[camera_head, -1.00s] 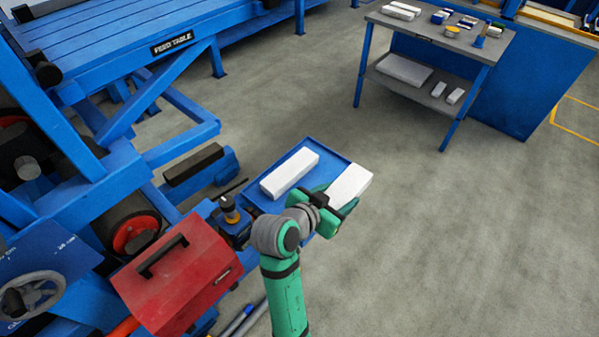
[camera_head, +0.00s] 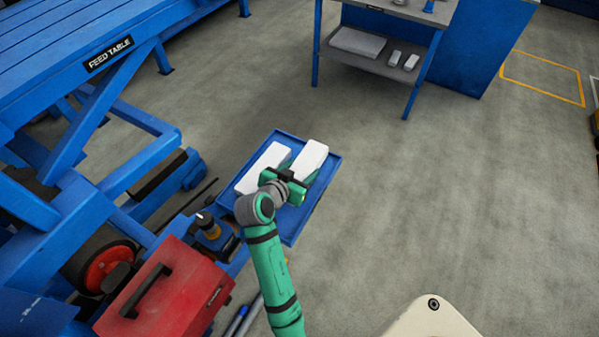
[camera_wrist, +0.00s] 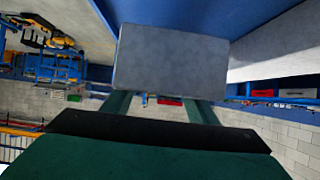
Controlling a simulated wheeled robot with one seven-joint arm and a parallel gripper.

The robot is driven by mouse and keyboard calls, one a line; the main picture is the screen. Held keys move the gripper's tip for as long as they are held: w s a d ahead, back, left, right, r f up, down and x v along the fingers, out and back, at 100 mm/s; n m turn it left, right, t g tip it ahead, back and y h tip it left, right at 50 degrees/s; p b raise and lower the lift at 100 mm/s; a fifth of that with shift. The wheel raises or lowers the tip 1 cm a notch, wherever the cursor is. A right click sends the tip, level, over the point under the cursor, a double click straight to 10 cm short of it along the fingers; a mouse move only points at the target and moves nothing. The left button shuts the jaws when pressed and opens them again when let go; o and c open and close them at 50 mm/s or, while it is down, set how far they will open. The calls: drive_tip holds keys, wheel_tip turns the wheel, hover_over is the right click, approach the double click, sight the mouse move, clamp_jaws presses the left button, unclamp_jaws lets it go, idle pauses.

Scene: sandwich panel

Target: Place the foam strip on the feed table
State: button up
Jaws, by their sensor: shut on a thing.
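My gripper (camera_head: 291,184) is shut on a white foam strip (camera_head: 312,158), a long block that also fills the upper middle of the wrist view (camera_wrist: 170,62). The held strip is over the right part of a blue tray (camera_head: 324,191); I cannot tell how high above it. A second white strip (camera_head: 262,168) lies on the tray just left of the held one. The feed table (camera_head: 60,45), a blue slatted bench with a black label, is at the upper left, well apart from my gripper. Its far left part is outside the picture.
Blue frame beams (camera_head: 95,207) lie below the feed table. A workbench (camera_head: 380,50) with white blocks stands at the upper right. The floor between is clear.

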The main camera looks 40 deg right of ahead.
sight(302, 176)
drive_tip(key=shift+w+d+f, duration=0.1)
drive_tip(key=shift+w+f, duration=0.1)
drive_tip(key=shift+f, duration=0.1)
drive_tip(key=shift+w+f, duration=0.15)
drive_tip(key=shift+f, duration=1.5)
drive_tip(key=o, duration=1.1)
drive_tip(key=shift+d+f, duration=0.1)
drive_tip(key=shift+c, duration=0.2)
